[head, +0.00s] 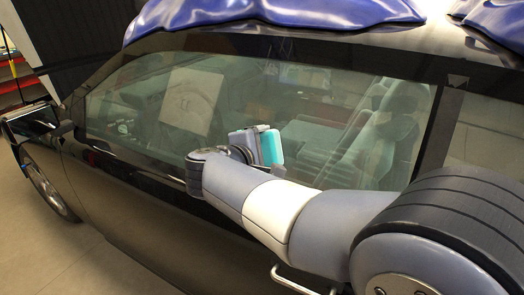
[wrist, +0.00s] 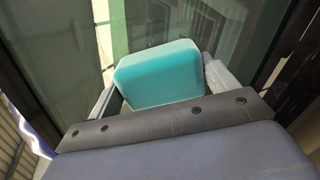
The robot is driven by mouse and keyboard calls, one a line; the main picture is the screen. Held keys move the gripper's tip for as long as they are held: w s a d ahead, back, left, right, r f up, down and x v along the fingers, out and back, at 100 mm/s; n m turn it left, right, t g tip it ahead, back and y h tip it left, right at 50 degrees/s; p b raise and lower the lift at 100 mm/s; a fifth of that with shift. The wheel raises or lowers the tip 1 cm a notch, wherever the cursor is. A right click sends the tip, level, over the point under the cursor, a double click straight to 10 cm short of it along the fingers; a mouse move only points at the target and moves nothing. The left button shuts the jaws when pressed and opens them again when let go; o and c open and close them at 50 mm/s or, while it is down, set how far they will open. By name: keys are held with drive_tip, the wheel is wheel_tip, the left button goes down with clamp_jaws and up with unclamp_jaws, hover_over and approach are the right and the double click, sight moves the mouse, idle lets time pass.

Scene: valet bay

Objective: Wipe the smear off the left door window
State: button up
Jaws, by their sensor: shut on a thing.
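The door window (head: 330,92) is a long dark pane in the side of a black car. A pale, squarish, hazy patch (head: 192,98) shows on the left part of the pane; I cannot tell for certain whether it is the smear or a reflection. My gripper (head: 256,146) is shut on a teal sponge (head: 271,148), in front of the middle of the window and right of the patch. In the wrist view the sponge (wrist: 157,72) sits between the two fingers, facing the glass. I cannot tell whether it touches the pane.
A blue cloth or cover (head: 270,12) lies along the car roof. The wing mirror (head: 64,128) juts out at the window's left end. A dark pillar (head: 437,135) borders the pane on the right. Bare floor (head: 85,258) is at lower left.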

drive_tip(key=shift+p+v, duration=0.5)
drive_tip(key=shift+v, duration=2.5)
drive_tip(key=shift+p+v, duration=0.35)
drive_tip(key=shift+v, duration=1.2)
drive_tip(key=shift+r, duration=0.1)
